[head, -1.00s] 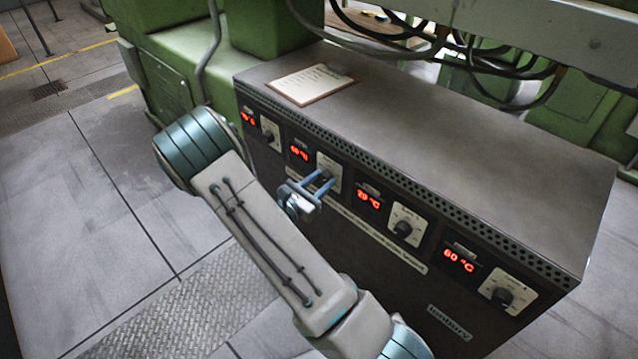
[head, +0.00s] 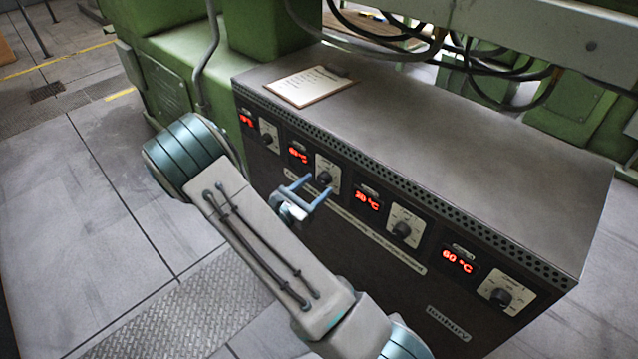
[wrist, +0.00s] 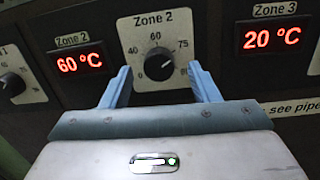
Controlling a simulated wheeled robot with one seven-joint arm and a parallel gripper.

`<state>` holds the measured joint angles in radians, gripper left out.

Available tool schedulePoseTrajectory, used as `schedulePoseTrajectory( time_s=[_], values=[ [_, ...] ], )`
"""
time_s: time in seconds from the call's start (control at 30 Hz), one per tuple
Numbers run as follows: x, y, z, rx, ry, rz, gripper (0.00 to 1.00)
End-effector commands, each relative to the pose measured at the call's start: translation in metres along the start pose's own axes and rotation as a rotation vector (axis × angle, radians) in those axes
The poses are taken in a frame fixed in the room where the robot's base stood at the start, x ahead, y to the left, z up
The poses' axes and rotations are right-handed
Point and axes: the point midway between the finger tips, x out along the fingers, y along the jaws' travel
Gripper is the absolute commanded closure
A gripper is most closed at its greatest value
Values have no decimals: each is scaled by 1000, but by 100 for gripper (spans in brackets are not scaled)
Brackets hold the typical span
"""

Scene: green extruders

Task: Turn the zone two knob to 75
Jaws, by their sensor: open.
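The zone two knob (head: 325,177) is a black dial on a light plate on the cabinet front. In the wrist view, the knob (wrist: 158,66) sits under the "Zone 2" label, with 40, 60 and 75 marked around it. A light mark shows on its right side. The zone two display (wrist: 80,62) on its left reads 60 °C in red. My gripper (head: 319,184) is open and empty in front of the knob. In the wrist view, its blue fingers (wrist: 160,72) stand to the left and right of the knob, apart from it.
The zone three display (wrist: 271,38) reads 20 °C, with its knob (head: 403,230) farther right. Another display (head: 459,261) reads 60 °C near the right end. A clipboard (head: 292,86) lies on the cabinet top (head: 450,140). Black cables (head: 480,60) hang behind. Floor is open at left.

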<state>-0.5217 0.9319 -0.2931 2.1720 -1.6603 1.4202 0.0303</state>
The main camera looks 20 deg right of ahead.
Motion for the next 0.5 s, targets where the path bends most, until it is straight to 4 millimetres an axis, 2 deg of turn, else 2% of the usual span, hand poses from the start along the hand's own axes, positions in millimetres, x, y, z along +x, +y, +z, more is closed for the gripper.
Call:
schedulePoseTrajectory(
  time_s=[0.3, 0.5],
  values=[
    [-73, 0, 1, -1, 0, 3, 45],
    [-104, -1, 1, -1, -1, 0, 45]
  ],
)
